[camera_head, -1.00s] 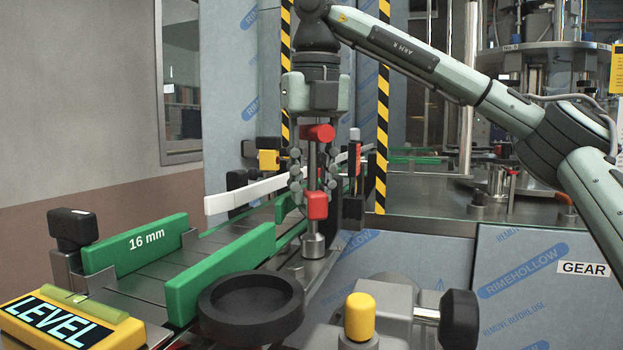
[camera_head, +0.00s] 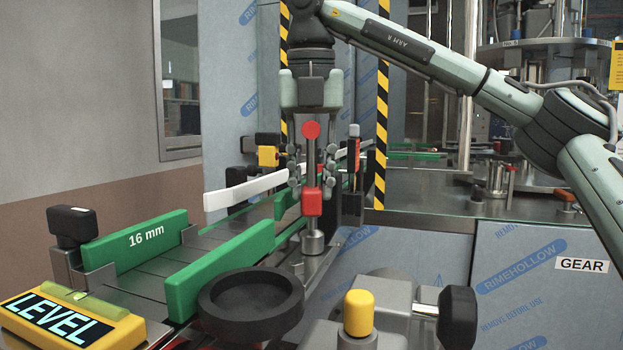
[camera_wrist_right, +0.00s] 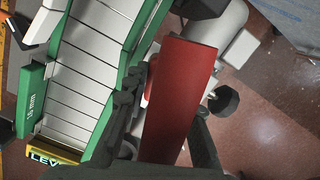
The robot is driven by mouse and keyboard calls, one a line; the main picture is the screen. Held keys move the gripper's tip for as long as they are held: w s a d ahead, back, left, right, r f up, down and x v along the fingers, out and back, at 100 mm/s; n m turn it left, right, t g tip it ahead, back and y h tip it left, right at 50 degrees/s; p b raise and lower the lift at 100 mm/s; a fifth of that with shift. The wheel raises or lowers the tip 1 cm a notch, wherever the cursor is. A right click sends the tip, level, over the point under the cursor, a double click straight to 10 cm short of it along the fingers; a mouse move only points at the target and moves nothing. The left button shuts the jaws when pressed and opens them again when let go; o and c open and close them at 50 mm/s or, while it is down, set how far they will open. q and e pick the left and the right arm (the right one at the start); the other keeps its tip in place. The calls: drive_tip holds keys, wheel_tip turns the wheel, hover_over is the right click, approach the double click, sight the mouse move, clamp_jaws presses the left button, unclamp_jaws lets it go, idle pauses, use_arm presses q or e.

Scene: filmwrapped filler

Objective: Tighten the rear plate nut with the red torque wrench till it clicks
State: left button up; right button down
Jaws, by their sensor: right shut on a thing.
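My right gripper (camera_head: 312,177) points down above the right side of the conveyor and is shut on the red torque wrench (camera_head: 312,201). The wrench stands upright, with a red end (camera_head: 311,130) facing the head camera and a grey socket (camera_head: 313,242) at its foot. In the right wrist view its long red part (camera_wrist_right: 180,95) fills the middle, beside the dark fingers. The socket meets or hovers just over a grey part by the conveyor; I cannot tell which. The rear plate nut is not visible. My left gripper is out of view.
Green guide rails (camera_head: 215,268) flank the grey conveyor, one marked 16 mm. A black round cup (camera_head: 250,312), a yellow-capped post (camera_head: 360,312) and a black knob (camera_head: 458,316) stand in front. A yellow LEVEL block (camera_head: 130,332) lies at left. Striped posts stand behind.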

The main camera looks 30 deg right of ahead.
drive_tip(key=shift+r, duration=3.05)
